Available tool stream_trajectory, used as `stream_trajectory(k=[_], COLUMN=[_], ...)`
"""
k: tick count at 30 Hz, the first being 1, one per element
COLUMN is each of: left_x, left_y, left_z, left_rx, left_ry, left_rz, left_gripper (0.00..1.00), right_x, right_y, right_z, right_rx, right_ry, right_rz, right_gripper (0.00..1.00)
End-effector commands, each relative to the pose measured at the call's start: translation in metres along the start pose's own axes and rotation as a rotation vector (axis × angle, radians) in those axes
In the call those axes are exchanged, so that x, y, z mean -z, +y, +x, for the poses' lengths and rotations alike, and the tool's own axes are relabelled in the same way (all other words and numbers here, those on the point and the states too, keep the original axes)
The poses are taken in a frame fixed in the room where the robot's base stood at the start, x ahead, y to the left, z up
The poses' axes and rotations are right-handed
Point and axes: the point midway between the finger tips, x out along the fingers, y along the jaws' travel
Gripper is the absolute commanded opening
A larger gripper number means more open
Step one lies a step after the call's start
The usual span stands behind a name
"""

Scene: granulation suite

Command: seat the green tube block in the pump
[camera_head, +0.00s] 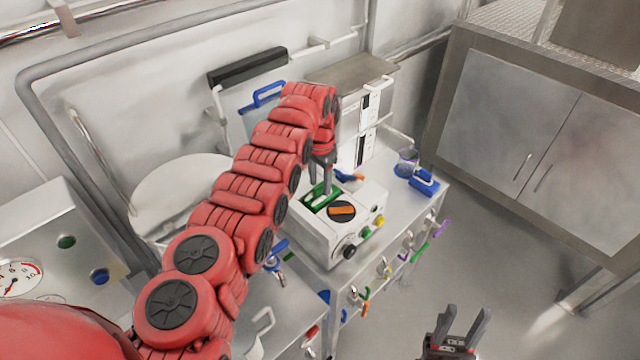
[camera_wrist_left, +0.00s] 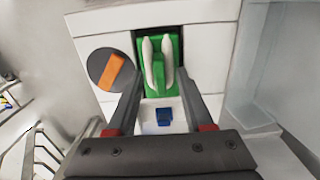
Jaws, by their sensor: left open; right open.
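The green tube block (camera_head: 318,197), with pale tube shapes on it, sits in the recess in the top of the white pump (camera_head: 312,240). How deep it sits I cannot tell. In the left wrist view the green block (camera_wrist_left: 158,88) is straight ahead, beyond and between my fingertips, in the white pump body (camera_wrist_left: 203,50). My left gripper (camera_head: 322,178) is just above the block's far end, open, with nothing between its fingers. My right gripper (camera_head: 465,322) is open and empty at the bottom right, away from the bench.
Coloured hooks hang along the bench's front edge. The floor at right is clear.

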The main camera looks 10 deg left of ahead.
Motion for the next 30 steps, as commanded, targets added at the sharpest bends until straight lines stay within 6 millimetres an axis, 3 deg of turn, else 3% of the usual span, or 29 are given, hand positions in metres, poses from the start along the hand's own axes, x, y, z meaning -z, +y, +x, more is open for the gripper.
stream_trajectory(k=[7,14,15,21,30], left_x=[0.001,0.001,0.000,-0.001,0.000], left_y=[0.000,0.002,0.000,0.000,0.000], left_z=[-0.046,-0.083,-0.103,-0.141,-0.166], left_rx=[0.005,0.000,0.001,0.000,0.001], left_ry=[0.005,0.002,0.000,-0.001,0.000], left_rz=[0.001,0.002,-0.001,0.000,0.000], left_gripper=[0.52,0.52,0.52,0.52,0.52], right_x=[-0.004,-0.003,0.001,0.007,0.012], right_y=[-0.001,-0.001,0.000,0.002,0.004], right_z=[-0.022,-0.016,0.005,0.044,0.070], right_rx=[0.000,0.000,0.000,0.000,0.000], right_ry=[0.000,0.000,-0.001,0.000,0.000], right_rz=[0.000,0.000,0.000,0.000,0.000], right_gripper=[0.47,0.47,0.47,0.47,0.47])
